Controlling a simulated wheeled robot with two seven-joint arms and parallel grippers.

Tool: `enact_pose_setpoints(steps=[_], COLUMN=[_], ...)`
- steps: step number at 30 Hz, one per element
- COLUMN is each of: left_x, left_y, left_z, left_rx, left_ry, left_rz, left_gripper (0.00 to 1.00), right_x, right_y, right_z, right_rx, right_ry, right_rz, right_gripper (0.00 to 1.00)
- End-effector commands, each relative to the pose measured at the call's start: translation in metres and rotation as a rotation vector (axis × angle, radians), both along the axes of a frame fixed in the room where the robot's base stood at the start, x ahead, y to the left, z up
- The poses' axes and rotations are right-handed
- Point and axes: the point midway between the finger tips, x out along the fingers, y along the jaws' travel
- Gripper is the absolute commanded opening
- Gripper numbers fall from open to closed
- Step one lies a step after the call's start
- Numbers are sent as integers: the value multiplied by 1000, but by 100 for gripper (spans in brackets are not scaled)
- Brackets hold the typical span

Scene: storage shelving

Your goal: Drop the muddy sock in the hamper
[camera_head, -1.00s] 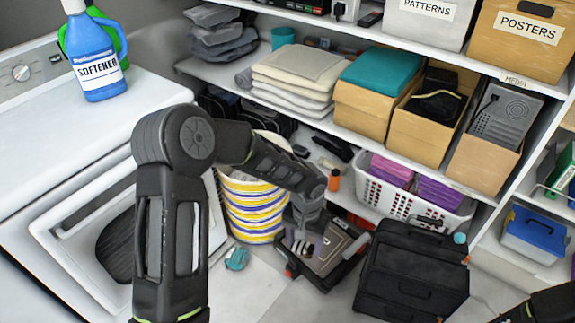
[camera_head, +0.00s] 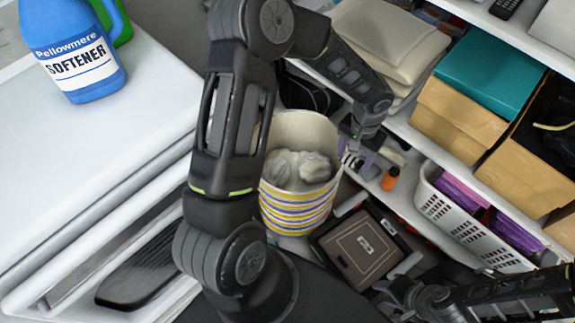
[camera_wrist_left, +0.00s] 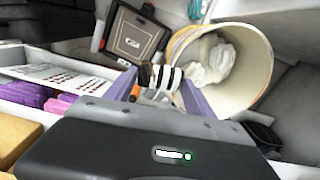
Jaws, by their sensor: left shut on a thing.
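The hamper is a round bin with yellow, blue and white bands (camera_head: 298,217); pale grey and white cloth lumps (camera_head: 300,168) lie inside it. It also shows in the left wrist view (camera_wrist_left: 258,62). My left gripper (camera_head: 360,163) is shut on a black-and-white striped sock (camera_wrist_left: 165,76), just right of the hamper's rim and apart from its opening in the head view. The sock is small and partly hidden by the fingers; I cannot make out mud on it. My right gripper (camera_head: 398,293) is low at the right, its fingers too unclear to judge.
A dark case with a brown panel (camera_head: 362,248) lies on the floor by the hamper. A white basket with purple cloths (camera_head: 465,220) and an orange bottle (camera_head: 390,178) are to the right. The white washer (camera_head: 110,150) and blue softener jug (camera_head: 75,50) are left.

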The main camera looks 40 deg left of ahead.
Motion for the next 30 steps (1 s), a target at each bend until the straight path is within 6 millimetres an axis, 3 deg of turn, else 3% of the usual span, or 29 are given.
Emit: enact_pose_setpoints(steps=[8, 14, 17, 24, 30], left_x=[0, 9, 17, 33, 36], left_y=[1, 27, 57, 157, 221], left_z=[-2, -27, -51, -111, -134], left_rx=[0, 8, 14, 17, 5], left_ry=[0, 8, 15, 21, 9], left_rz=[3, 81, 168, 443, 609], left_gripper=[24, 24, 24, 24, 24], right_x=[0, 0, 0, 0, 0], right_y=[0, 0, 0, -1, -1], right_z=[-2, -29, -56, -135, -177], right_rx=[0, 0, 0, -1, -1], right_ry=[0, -1, -1, -1, -3], right_rz=[0, 0, 1, 2, 2], right_gripper=[36, 36, 36, 36, 36])
